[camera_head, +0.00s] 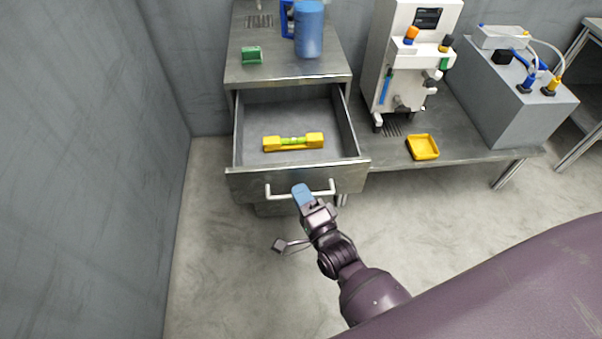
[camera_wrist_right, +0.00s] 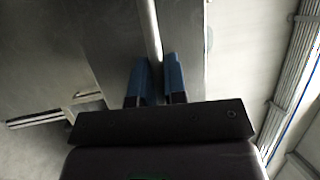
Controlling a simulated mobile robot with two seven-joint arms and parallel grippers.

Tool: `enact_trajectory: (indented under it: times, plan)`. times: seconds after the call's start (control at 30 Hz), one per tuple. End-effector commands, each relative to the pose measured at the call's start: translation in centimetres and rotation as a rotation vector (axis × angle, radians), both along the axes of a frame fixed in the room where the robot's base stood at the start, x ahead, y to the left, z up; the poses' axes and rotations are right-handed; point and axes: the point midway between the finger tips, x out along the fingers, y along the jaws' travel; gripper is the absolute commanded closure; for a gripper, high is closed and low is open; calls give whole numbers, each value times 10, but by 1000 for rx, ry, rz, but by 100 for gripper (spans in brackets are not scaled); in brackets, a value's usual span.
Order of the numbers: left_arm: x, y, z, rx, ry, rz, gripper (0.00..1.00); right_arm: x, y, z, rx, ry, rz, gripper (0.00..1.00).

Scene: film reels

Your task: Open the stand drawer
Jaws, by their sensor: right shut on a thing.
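The stand drawer (camera_head: 245,182) is pulled well out of the metal stand (camera_head: 240,70), and its inside shows from above. A yellow level with a green middle (camera_head: 293,142) lies on the drawer floor. My right gripper (camera_head: 302,194) is at the bar handle (camera_head: 325,193) on the drawer front, shut on it near the middle. In the right wrist view the two blue fingers (camera_wrist_right: 160,82) stand on either side of the handle bar (camera_wrist_right: 150,30). My left gripper does not show.
On the stand top are a blue container (camera_head: 309,32) and a small green object (camera_head: 251,55). To the right, a low metal table (camera_head: 470,152) bears a white machine (camera_head: 405,60), a yellow tray (camera_head: 423,147) and a grey box (camera_head: 520,105). A grey wall (camera_head: 90,150) borders the left; floor is clear in front.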

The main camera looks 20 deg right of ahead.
Motion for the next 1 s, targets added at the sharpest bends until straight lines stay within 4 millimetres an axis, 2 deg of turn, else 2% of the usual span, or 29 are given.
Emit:
enact_trajectory:
  times: [0.1,0.3,0.7,0.73,0.87,1.0]
  plan:
    - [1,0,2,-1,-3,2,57,-13,3,2,0,-2,-1,100]
    - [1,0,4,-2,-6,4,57,-24,7,1,-2,-2,0,100]
    - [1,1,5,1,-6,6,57,-26,7,0,-2,-1,1,100]
    - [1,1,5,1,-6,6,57,-26,7,0,-2,-1,1,83]
    - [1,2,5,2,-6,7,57,-26,7,0,-1,-1,1,63]
    - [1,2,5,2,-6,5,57,-26,7,0,-1,-1,1,63]
